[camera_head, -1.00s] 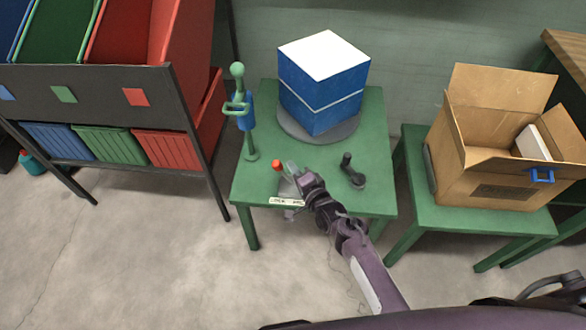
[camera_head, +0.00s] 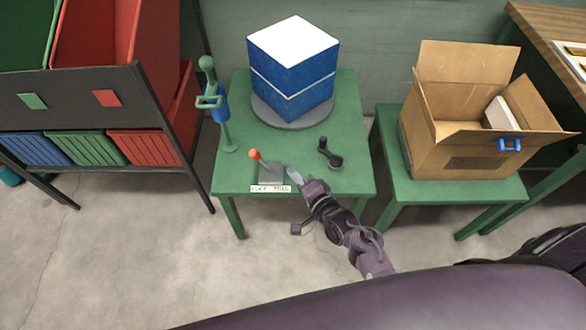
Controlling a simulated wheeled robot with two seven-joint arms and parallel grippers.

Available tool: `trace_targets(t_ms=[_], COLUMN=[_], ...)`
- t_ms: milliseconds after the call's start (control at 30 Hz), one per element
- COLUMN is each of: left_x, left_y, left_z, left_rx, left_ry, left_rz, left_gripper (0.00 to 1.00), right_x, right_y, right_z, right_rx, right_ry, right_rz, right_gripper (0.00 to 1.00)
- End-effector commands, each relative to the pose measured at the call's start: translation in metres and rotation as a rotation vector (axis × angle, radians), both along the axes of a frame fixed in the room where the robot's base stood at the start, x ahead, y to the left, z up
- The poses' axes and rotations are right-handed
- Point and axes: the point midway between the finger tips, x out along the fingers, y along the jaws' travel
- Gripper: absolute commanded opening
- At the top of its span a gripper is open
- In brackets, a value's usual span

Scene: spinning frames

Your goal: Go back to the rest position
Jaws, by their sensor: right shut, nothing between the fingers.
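My right gripper (camera_head: 294,175) is at the front edge of the green table (camera_head: 235,178), just right of a small lever with an orange-red knob (camera_head: 254,154). Its fingers are shut with nothing between them. The right arm comes in from the lower right. My left gripper is not in view. On the table, a blue box with a white top (camera_head: 293,72) sits on a round grey turntable (camera_head: 290,121).
A green stand with a blue part (camera_head: 215,102) rises at the table's left edge. A rack of coloured bins (camera_head: 90,95) stands left. An open cardboard box (camera_head: 463,152) sits on a second green table (camera_head: 481,192) at right. The floor in front is bare.

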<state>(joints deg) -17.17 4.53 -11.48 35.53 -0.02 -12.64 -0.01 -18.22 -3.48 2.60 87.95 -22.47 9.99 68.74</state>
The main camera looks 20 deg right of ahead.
Motion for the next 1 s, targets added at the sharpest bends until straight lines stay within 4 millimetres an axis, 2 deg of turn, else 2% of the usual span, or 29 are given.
trace_targets(t_ms=[233, 300, 367, 467, 567, 600, 667, 700, 767, 800, 867, 900, 1000], left_x=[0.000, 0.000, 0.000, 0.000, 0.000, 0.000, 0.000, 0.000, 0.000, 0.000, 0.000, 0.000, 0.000], left_y=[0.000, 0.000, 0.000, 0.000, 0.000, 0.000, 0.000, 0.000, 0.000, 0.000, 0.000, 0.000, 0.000], left_z=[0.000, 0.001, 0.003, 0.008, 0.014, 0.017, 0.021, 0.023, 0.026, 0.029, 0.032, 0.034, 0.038], left_rx=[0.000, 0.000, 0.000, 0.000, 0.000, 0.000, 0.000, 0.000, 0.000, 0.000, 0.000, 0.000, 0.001], left_ry=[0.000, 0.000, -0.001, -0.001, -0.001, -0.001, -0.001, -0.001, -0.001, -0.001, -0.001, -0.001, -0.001], left_rz=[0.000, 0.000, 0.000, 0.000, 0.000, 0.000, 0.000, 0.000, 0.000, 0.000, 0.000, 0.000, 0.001], left_gripper=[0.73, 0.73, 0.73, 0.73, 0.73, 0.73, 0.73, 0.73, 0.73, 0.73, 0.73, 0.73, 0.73], right_x=[0.000, -0.002, -0.007, -0.025, -0.061, -0.080, -0.110, -0.132, -0.167, -0.191, -0.229, -0.254, -0.311], right_y=[0.000, 0.001, 0.002, 0.003, 0.003, 0.001, -0.003, -0.007, -0.015, -0.022, -0.033, -0.042, -0.063], right_z=[0.000, -0.006, -0.019, -0.062, -0.123, -0.148, -0.183, -0.205, -0.234, -0.252, -0.275, -0.287, -0.310], right_rx=[-0.001, -0.015, -0.050, -0.170, -0.357, -0.436, -0.555, -0.633, -0.745, -0.818, -0.921, -0.983, -1.114], right_ry=[0.001, 0.011, 0.037, 0.119, 0.237, 0.287, 0.359, 0.405, 0.472, 0.516, 0.578, 0.616, 0.695], right_rz=[0.000, 0.003, 0.009, 0.037, 0.104, 0.142, 0.206, 0.255, 0.336, 0.395, 0.489, 0.554, 0.709], right_gripper=[0.00, 0.00, 0.00, 0.00, 0.00, 0.00, 0.00, 0.00, 0.00, 0.00, 0.00, 0.00, 0.00])
